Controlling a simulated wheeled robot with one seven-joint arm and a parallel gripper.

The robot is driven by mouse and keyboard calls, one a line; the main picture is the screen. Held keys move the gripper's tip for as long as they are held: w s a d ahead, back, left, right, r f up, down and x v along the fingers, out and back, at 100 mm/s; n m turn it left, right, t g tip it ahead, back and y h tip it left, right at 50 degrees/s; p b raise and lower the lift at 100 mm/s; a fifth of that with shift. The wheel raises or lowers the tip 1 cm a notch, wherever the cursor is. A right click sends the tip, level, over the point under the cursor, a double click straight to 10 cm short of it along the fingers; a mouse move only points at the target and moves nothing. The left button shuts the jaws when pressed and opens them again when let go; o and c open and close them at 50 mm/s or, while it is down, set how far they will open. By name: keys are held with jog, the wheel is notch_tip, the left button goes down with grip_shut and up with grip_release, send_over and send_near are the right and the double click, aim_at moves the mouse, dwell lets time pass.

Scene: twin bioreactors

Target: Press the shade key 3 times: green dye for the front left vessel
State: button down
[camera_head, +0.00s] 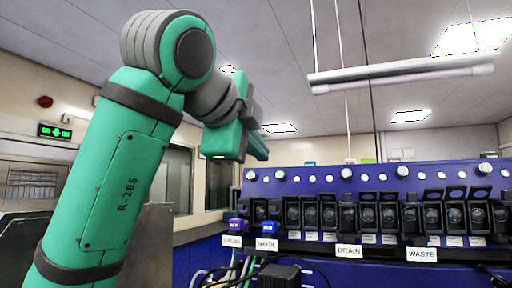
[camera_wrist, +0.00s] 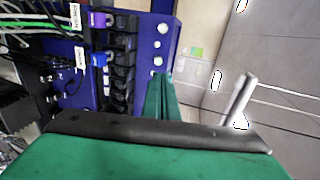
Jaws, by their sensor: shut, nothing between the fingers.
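My gripper (camera_head: 262,152) is raised at the left end of a blue panel (camera_head: 330,178), in front of the rear wall. Its green fingers (camera_wrist: 160,96) are shut and empty in the wrist view, apart from the panel's parts as far as I can tell. A purple block (camera_head: 235,225) and a blue block (camera_head: 268,227) sit low at the panel's left end, each above a white label. They also show in the wrist view as a purple block (camera_wrist: 98,19) and a blue block (camera_wrist: 99,59). Their small lettering is unreadable.
A row of black pump-like units (camera_head: 388,212) runs along the panel, with white round knobs above. Labels read DRAIN (camera_head: 348,251) and WASTE (camera_head: 422,254). Cables (camera_head: 238,268) hang below the left end. A lamp bar (camera_head: 400,75) hangs above; the air between is free.

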send_near(280, 174)
jog(key=shift+x, duration=2.25)
jog(key=shift+x, duration=1.35)
jog(key=shift+r, duration=0.1)
jog(key=shift+v, duration=1.4)
jog(key=shift+x, duration=1.3)
jog(key=shift+v, duration=1.3)
